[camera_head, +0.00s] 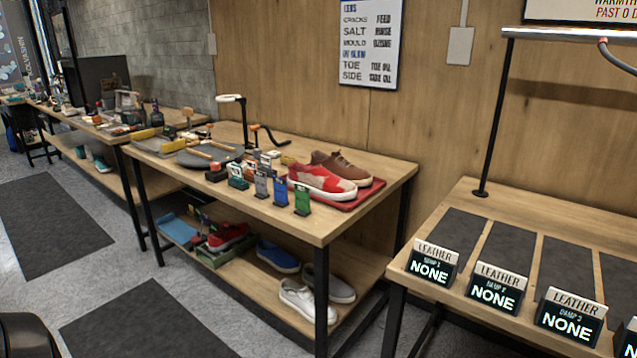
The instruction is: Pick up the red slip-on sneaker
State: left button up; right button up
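A red sneaker (322,181) with a white sole and pale patches sits upright at the right end of the middle workbench, on a flat red tray (352,200). A brown shoe (341,167) stands close behind it. A second red shoe (229,236) with a pale sole is on the lower shelf of the same bench, at a green tray (213,247). I cannot tell from here which red shoe is a slip-on. Neither of my grippers shows in the head view.
Small coloured stands (281,190) line the workbench (318,221) front left of the tray. Blue (277,256) and white (305,299) shoes are on the lower shelf. A right-hand table (420,252) holds dark mats and "LEATHER NONE" signs (433,262). Floor in front is open, with dark mats (135,322).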

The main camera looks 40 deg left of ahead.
aim_at(321, 182)
jog(key=j+u, duration=0.1)
jog(key=u, duration=0.3)
jog(key=i+u, duration=0.1)
jog(key=u, duration=0.3)
jog(key=j+u, duration=0.1)
jog(key=u, duration=0.3)
jog(key=i+u, duration=0.1)
jog(key=u, duration=0.3)
